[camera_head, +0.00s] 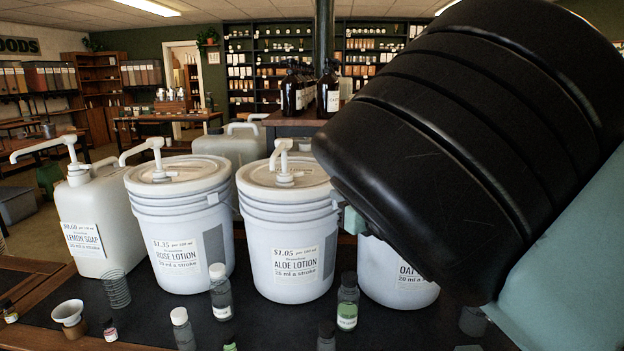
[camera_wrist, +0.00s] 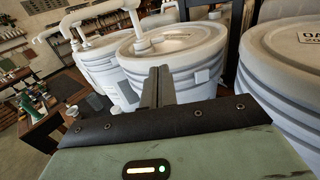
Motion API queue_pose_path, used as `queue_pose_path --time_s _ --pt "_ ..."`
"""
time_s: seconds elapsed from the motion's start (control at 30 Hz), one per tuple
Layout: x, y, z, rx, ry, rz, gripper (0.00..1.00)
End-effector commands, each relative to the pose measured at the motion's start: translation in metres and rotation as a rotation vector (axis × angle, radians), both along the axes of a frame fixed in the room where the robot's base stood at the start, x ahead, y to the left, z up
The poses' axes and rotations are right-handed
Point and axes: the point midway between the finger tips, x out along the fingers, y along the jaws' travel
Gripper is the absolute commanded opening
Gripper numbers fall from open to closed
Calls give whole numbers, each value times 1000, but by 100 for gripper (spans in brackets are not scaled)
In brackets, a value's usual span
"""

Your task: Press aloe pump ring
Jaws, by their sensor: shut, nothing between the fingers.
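The white bucket labelled aloe lotion (camera_head: 298,262) stands in the middle of the counter, with a white pump (camera_head: 284,166) upright on its lid. The pump's collar (camera_head: 285,180) sits around its base on the lid. In the wrist view the aloe bucket (camera_wrist: 205,82) is just beyond my gripper (camera_wrist: 158,72), and its pump (camera_wrist: 140,38) rises behind and left of the fingertips. My gripper is shut and empty, its fingers together in front of the bucket; I cannot tell whether they touch it.
The rose lotion bucket (camera_head: 186,250) and lemon soap jug (camera_head: 92,228) stand to the left, each with a pump. The oat bucket (camera_head: 398,285) is at right, partly behind my arm.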

Motion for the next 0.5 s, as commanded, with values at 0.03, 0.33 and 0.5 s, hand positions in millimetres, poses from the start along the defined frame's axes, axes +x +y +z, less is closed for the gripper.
queue_pose_path --time_s 0.03,0.33,0.5 --pt "5 3 1 -1 0 0 0" --pt "51 36 3 -1 1 1 0" --pt "78 56 3 1 1 0 0"
